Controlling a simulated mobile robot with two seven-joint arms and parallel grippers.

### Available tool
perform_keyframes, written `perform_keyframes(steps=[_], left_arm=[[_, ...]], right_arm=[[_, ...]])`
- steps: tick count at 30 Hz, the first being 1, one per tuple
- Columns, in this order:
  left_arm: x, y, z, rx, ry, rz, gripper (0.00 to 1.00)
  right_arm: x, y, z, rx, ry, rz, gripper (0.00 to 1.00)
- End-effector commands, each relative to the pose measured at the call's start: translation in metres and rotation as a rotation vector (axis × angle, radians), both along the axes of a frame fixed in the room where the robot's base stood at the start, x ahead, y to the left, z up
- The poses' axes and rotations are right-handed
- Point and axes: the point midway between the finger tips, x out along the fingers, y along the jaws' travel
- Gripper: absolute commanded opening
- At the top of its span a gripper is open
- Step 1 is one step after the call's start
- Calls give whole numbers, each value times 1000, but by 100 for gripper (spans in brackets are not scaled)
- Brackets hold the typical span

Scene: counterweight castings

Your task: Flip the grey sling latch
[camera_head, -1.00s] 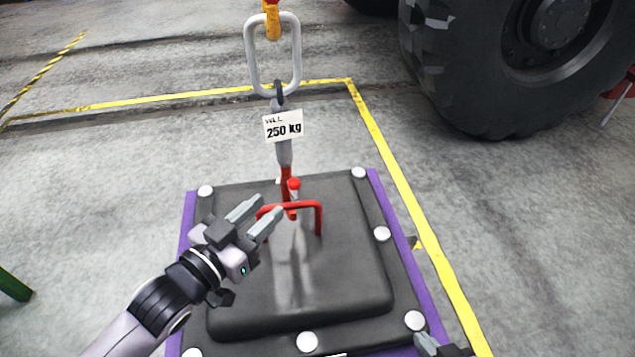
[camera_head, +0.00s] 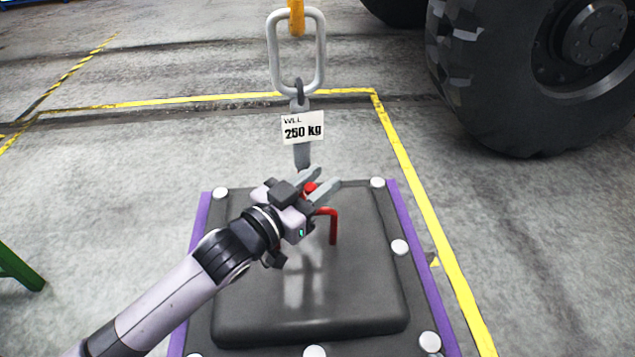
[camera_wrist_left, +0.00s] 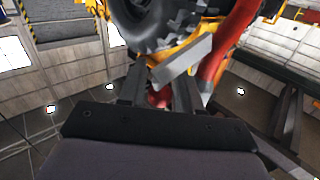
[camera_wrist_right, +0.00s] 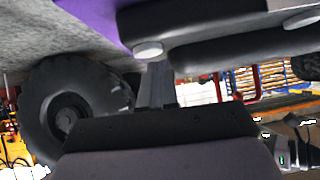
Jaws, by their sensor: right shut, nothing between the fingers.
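The grey sling (camera_head: 302,155) hangs from a steel ring (camera_head: 297,50) and carries a white tag (camera_head: 302,128) marked 250 kg. Its lower end is hidden behind my left gripper (camera_head: 322,182) in the head view. In the left wrist view, a grey bar (camera_wrist_left: 183,62), apparently the latch, lies slantwise across the front of the open left fingers (camera_wrist_left: 160,88), beside a red curved part (camera_wrist_left: 235,45), apparently the hook. Contact cannot be told. A red handle (camera_head: 333,226) rises from the black casting. My right gripper (camera_wrist_right: 156,82) is shut and empty near the casting's edge.
The black casting (camera_head: 350,290) has pale round studs (camera_head: 400,247) and purple edges (camera_head: 415,240) beneath. A large tyre (camera_head: 480,90) stands at the back right. A yellow floor line (camera_head: 420,190) runs along the right. The floor to the left is mostly clear.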

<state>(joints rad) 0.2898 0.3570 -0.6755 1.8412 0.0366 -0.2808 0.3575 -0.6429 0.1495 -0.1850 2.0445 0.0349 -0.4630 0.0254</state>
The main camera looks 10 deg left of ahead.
Motion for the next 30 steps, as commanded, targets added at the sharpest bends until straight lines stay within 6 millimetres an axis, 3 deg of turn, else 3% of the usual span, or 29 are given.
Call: perform_keyframes(steps=[7, 10, 20, 30], left_arm=[[0, 0, 0, 1, 1, 0, 30], [0, 0, 0, 1, 1, 0, 0], [-1, 0, -2, 7, -21, 0, 0], [-8, -3, -14, 72, -199, 4, 0]], right_arm=[[1, 0, 0, 0, -2, -1, 0], [2, 0, 1, 0, -4, -1, 0], [4, -1, -1, -1, -8, -1, 0], [3, 0, -22, -6, -6, 5, 0]])
